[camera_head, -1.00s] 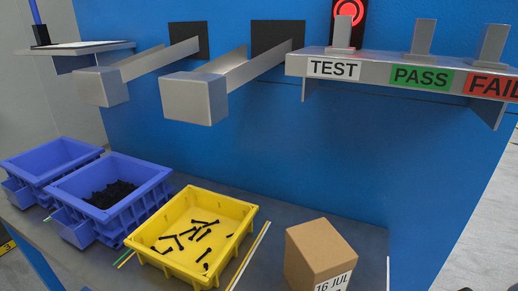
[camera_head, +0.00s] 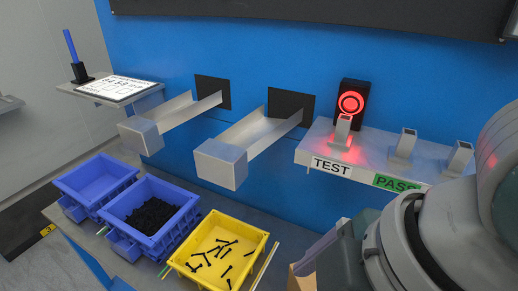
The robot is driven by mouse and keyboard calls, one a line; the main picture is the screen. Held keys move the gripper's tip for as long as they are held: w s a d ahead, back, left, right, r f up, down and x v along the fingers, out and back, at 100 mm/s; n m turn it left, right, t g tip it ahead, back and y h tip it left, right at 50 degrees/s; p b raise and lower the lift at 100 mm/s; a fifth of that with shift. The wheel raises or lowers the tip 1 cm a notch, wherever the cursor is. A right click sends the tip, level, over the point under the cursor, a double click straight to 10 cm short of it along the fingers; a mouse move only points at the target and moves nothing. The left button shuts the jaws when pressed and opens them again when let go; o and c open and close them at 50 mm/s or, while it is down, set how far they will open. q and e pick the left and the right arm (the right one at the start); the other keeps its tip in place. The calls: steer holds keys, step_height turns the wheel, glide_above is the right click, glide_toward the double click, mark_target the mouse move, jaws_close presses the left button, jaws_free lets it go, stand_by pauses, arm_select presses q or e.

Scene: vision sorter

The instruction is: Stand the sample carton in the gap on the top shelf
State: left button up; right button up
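A brown carton (camera_head: 301,281) shows only as a small part at the bottom edge, with the rest cut off or hidden behind my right arm. My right gripper (camera_head: 325,252) comes in from the right, close beside the carton. Its fingers are mostly covered by the arm, so I cannot tell whether they touch the carton or how far apart they are. My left gripper is not in view. No top shelf with a gap can be made out.
A grey ledge (camera_head: 318,150) carries TEST and PASS labels and several metal posts, by a lit red ring button (camera_head: 351,104). Two grey chutes jut from the blue wall. A yellow bin (camera_head: 192,232) with black screws and two blue bins stand left. A clipboard (camera_head: 112,88) lies on a side shelf.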

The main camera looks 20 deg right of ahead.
steer(key=w+f+n+b, duration=0.3)
steer(key=f+n+b, duration=0.3)
steer(key=f+n, duration=0.1)
steer(key=n+g+h+b, duration=0.3)
steer(key=n+b, duration=1)
steer(key=n, duration=0.2)
glide_above(312, 287)
steer(key=w+d, duration=0.1)
steer(key=f, duration=0.7)
steer(key=shift+d+f, duration=0.2)
steer(key=shift+f, duration=0.15)
step_height(312, 287, down, 5)
steer(key=shift+r+b, duration=0.1)
steer(key=shift+b, duration=0.5)
step_height(312, 287, down, 5)
steer(key=shift+w+r+b, duration=0.1)
steer(key=shift+w+b, duration=0.05)
steer(key=shift+b, duration=0.9)
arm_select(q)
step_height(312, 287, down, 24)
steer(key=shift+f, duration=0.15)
arm_select(e)
steer(key=c, duration=0.5)
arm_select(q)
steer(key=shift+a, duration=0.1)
arm_select(e)
steer(key=shift+r, duration=0.1)
jaws_close()
